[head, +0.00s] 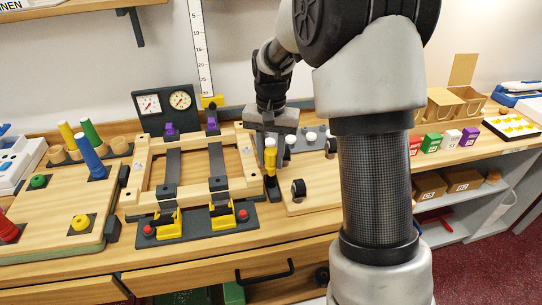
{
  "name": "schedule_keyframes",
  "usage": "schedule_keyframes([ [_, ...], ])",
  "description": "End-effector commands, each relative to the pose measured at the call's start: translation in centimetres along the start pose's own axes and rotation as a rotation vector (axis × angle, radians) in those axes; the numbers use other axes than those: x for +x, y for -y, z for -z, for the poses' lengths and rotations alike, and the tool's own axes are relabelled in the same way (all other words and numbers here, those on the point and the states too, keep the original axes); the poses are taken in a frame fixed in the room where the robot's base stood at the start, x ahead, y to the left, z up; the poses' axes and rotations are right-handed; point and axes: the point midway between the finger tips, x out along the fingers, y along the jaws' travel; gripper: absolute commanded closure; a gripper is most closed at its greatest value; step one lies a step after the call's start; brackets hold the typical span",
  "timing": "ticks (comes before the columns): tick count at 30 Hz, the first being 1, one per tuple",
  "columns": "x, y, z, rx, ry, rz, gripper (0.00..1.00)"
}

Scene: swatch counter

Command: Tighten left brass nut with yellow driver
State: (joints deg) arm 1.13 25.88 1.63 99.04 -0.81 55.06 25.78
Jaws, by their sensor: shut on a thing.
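My gripper (272,150) points down just right of the wooden clamp frame, shut on a yellow upright piece that I take for the yellow driver (270,160). It has a pale top and a dark lower part. Its lower end is near the left edge of a light wooden board (318,200); I cannot tell whether it touches anything. No brass nut can be made out at this size. My arm covers the right part of that board.
The wooden frame (143,180) with dark straps and yellow clamps stands left of my gripper. Two gauges (165,102) stand behind it. Small coloured boxes (432,142) stand right of my arm.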

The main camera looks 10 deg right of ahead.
Motion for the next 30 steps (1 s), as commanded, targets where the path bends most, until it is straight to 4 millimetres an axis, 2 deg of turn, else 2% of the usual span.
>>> schedule_keyframes([
  [4,-0.04,0.02,0.01,0.019,0.000,0.000,0.91],
  [7,-0.15,0.05,0.02,0.140,-0.001,-0.002,0.91],
  [21,-0.43,0.24,0.17,1.095,-0.002,-0.004,0.91],
  [24,-0.27,0.25,0.25,1.237,-0.003,-0.003,0.91],
  [30,0.05,0.28,0.29,1.305,-0.002,0.000,0.91],
])
